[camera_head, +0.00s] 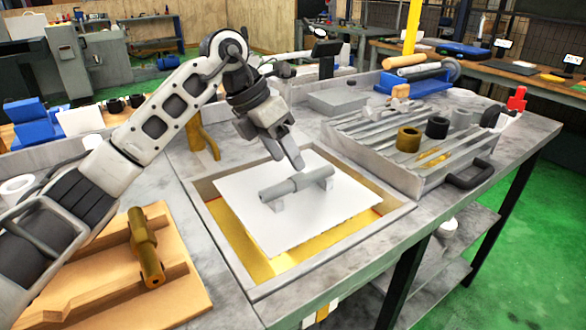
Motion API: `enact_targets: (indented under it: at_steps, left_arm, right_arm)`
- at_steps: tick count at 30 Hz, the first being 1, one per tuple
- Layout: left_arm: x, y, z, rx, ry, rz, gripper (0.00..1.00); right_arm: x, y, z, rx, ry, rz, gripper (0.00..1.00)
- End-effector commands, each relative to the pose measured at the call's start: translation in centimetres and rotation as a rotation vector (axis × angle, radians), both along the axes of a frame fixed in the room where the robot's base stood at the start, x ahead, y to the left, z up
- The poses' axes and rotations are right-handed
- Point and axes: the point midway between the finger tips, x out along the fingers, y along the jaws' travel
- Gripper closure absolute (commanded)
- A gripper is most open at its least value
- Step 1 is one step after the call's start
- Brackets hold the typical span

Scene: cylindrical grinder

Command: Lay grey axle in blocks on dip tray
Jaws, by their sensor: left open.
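The grey axle (292,187) lies level across its small support blocks (277,205) on the white dip tray (262,232). My left gripper (287,157) is just above and behind the axle, its fingers pointing down. It is open and looks empty, apart from the axle. The tray lies over a square recess with a yellow floor in the bench top. The far block under the axle is partly hidden. My right gripper does not show.
A brown axle (146,247) rests on a wooden board (184,298) at the lower left. A grey ribbed rack (405,165) with dark and brass rings and a black handle stands right of the recess. A blue holder (413,83) with rollers is at the back right.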

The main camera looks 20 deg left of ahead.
Motion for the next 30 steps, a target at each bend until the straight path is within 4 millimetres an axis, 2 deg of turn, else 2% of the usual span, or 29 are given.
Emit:
enact_targets:
  at_steps: [1,6,13,19,30]
  left_arm:
    - [-0.2,0.6,1.4,0.001,-0.005,0.002,0.46]
    - [-0.9,2.3,5.2,0.000,-0.006,0.002,0.46]
    - [-1.6,3.9,8.8,-0.001,-0.004,0.001,0.46]
    - [-1.9,4.4,9.9,-0.001,-0.002,0.000,0.46]
    - [-1.9,4.5,10.0,-0.001,-0.002,0.000,0.46]
  right_arm:
    - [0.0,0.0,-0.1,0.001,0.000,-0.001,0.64]
    - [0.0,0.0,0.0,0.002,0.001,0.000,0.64]
    - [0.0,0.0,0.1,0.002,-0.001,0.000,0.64]
    - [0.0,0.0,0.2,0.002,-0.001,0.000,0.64]
    - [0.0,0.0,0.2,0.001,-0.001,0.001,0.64]
